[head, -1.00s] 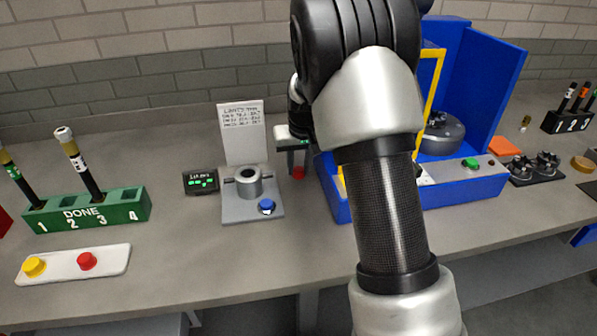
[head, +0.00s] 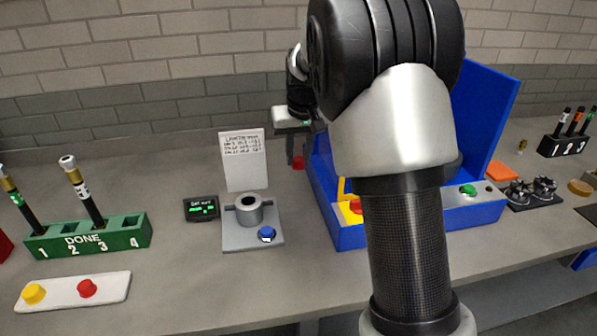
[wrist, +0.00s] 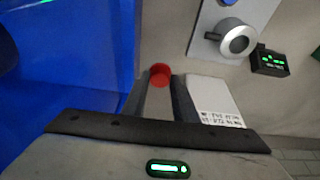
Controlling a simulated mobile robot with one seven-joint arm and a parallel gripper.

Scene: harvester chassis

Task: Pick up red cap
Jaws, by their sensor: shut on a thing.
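The red cap (head: 299,162) is small and round. My gripper (head: 297,159) is shut on it and holds it above the back of the bench, beside the left wall of the blue machine. In the wrist view the red cap (wrist: 160,74) sits between the tips of my gripper (wrist: 162,82). In the head view my arm hides much of the blue machine, and the fingers partly hide the cap.
The blue machine (head: 340,237) stands close to the right of the gripper. To the left are a grey holder with a socket (head: 250,211), a white card (head: 243,160) and a small display (head: 202,208). A green rack (head: 88,237) holds capped tubes. A white button panel (head: 60,291) lies in front.

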